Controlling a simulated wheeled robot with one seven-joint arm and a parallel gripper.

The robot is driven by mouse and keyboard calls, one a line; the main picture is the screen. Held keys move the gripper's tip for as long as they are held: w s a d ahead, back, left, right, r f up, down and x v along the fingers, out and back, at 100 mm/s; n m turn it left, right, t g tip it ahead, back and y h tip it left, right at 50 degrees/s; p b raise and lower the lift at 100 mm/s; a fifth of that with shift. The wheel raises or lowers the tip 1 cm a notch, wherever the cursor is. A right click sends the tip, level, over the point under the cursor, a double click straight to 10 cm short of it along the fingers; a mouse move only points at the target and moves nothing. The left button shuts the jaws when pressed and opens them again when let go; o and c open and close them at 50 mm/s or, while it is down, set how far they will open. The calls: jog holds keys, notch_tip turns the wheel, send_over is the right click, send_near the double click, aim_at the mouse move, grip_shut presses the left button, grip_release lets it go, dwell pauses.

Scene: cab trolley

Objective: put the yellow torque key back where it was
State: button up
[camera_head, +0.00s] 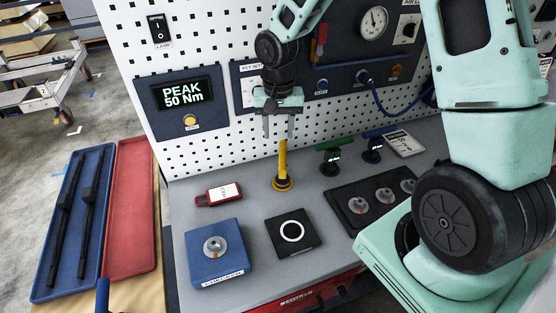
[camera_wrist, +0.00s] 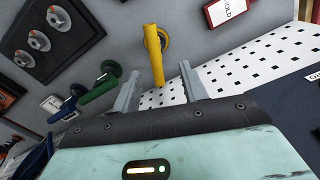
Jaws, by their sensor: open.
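The yellow torque key (camera_head: 283,163) stands upright on the grey bench top, its round base down. It also shows in the wrist view (camera_wrist: 154,52), ahead of the fingers and apart from them. My gripper (camera_head: 279,128) is open and empty, just above the yellow key's top, near the pegboard. In the wrist view its two fingers (camera_wrist: 158,90) are spread, with the key's near end toward the gap between them. A green key (camera_head: 329,158) and a dark blue key (camera_head: 373,148) stand on the bench to the right.
A red tag (camera_head: 219,195), a blue block with a metal fitting (camera_head: 217,254) and a black pad with a white ring (camera_head: 291,232) lie in front. A dark plate with several fittings (camera_head: 345,208) is at right. The pegboard (camera_head: 210,143) rises close behind.

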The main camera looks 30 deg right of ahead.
jog(key=s+a+r+n, duration=0.7)
jog(key=s+a, duration=0.5)
jog(key=a, duration=0.1)
jog(key=s+a+r+n, duration=0.1)
jog(key=s+a+n, duration=0.1)
jog(key=s, duration=0.5)
jog(key=s+a+r+n, duration=0.2)
jog(key=s+n, duration=0.2)
jog(key=s, duration=0.2)
jog(key=shift+s+a+n+y, duration=0.3)
jog(key=shift+s, duration=0.1)
jog(key=shift+r, duration=0.1)
notch_tip(320, 180, down, 8)
jog(key=b, duration=0.7)
jog(key=shift+r+b, duration=0.2)
jog(key=shift+b, duration=0.1)
